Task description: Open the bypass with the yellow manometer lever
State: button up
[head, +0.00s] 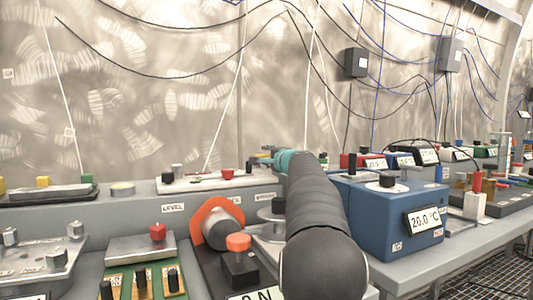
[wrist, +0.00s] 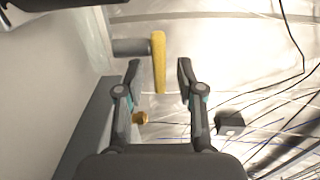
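The yellow lever (wrist: 158,62) shows in the wrist view as a long narrow bar joined to a grey cylinder (wrist: 130,47) on its left side. My gripper (wrist: 158,72) is open, with one finger on each side of the lever's lower part. A gap shows between the lever and each finger, so they look apart; the exact depth is hard to tell. In the head view my gripper (head: 282,158) is a small teal shape at the far end of my dark arm. The lever cannot be made out there.
In the head view, a blue box with a temperature display (head: 424,220) stands right of my arm. An orange ring device (head: 212,215) and a board with dark knobs (head: 140,282) are left of it. Cables hang on the wall behind.

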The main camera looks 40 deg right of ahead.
jog(key=shift+w+d, duration=0.1)
jog(key=shift+w, duration=0.4)
grip_shut()
